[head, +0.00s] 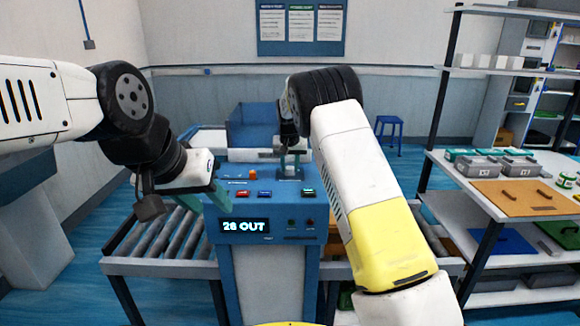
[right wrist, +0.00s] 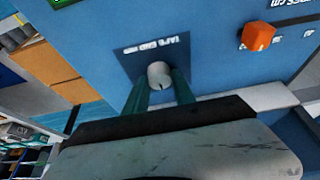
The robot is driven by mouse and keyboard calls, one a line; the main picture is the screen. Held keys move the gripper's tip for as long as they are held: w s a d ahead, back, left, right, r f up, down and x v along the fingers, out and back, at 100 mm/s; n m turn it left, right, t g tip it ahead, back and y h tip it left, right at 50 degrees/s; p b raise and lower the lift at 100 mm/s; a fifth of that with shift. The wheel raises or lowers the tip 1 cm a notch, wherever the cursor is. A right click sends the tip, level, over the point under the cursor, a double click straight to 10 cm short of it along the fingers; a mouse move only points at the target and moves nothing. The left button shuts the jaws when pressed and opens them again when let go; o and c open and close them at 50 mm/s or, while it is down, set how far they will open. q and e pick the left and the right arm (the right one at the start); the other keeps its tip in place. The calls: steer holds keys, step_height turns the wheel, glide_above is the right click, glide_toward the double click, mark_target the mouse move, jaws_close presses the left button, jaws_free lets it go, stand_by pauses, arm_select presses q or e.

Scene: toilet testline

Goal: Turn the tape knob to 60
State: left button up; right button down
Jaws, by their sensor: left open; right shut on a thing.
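The tape knob (right wrist: 159,74) is a short pale grey cylinder with a dark notch, on a dark square plate on the blue panel. My right gripper (right wrist: 159,84) is shut on it, one teal finger on each side. The display (head: 244,225) on the panel front reads "28 OUT". My left gripper (head: 217,194) is open, with teal fingers, near the panel's left side. Its fingers are seen edge-on, and I see nothing between them.
An orange knob (head: 253,174) and red, blue and green buttons sit on the blue console. Roller conveyors (head: 165,238) flank it. A shelf with trays and boxes (head: 515,165) stands at the right. A blue stool (head: 389,130) is behind.

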mark_target(290, 179)
steer(key=c, duration=1)
jaws_free()
steer(key=shift+c, duration=0.2)
steer(key=v, duration=0.7)
steer(key=shift+r, duration=0.4)
steer(key=shift+s, duration=0.15)
